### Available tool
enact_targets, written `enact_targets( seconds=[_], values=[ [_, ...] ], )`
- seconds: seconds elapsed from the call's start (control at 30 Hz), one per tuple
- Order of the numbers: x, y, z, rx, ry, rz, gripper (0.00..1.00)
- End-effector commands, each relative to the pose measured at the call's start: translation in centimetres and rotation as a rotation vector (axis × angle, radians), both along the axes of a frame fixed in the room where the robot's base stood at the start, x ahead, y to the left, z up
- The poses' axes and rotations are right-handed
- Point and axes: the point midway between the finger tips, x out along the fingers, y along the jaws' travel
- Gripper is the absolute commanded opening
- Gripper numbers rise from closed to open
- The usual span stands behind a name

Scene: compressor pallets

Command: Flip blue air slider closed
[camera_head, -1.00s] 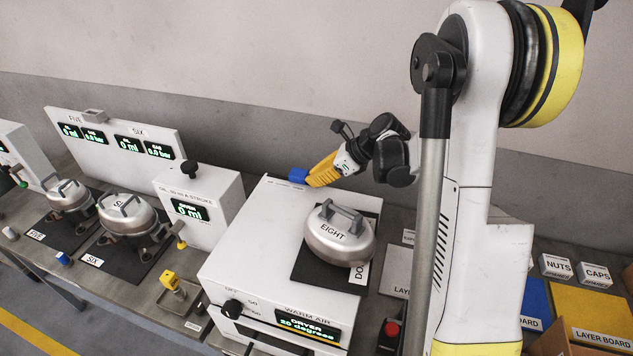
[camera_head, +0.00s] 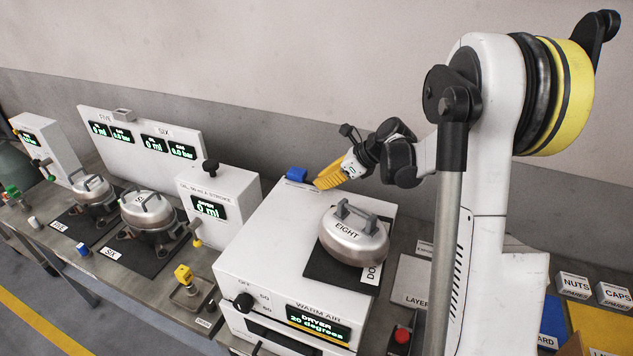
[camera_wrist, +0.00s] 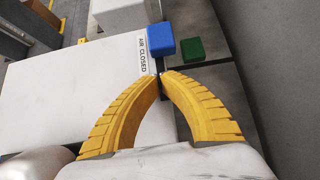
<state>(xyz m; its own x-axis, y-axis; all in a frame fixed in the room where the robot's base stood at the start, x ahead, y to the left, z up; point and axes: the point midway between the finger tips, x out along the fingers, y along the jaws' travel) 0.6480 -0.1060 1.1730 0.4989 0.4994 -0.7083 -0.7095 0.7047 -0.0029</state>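The blue air slider (camera_head: 296,174) is a small block at the back left edge of the white dryer box (camera_head: 252,262). In the wrist view the blue slider (camera_wrist: 160,39) sits beside the upper end of an "AIR CLOSED" label (camera_wrist: 143,53). A dark green block (camera_wrist: 192,50) lies to its right. My gripper (camera_head: 319,182) has yellow ribbed fingers and is right of the slider, with a visible gap. In the wrist view my gripper's fingertips (camera_wrist: 161,76) meet below the slider, with nothing seen between them.
A round metal "EIGHT" compressor (camera_head: 352,236) sits on a dark mat on the dryer box, close to my arm. The white oil unit (camera_head: 232,180) stands left of the box. A grey wall is behind. Spare parts boxes (camera_head: 575,285) are at the right.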

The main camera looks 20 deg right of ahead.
Motion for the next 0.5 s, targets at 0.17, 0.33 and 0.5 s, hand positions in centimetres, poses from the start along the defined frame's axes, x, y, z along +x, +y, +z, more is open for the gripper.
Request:
enact_targets(
  seconds=[0.17, 0.33, 0.5],
  values=[
    [-2.1, -2.2, 3.1, 0.001, -0.001, -0.003, 0.0],
    [-3.8, -3.9, 5.4, 0.0, -0.001, -0.002, 0.0],
    [-4.7, -4.8, 6.7, 0.0, -0.001, -0.002, 0.0]
  ],
)
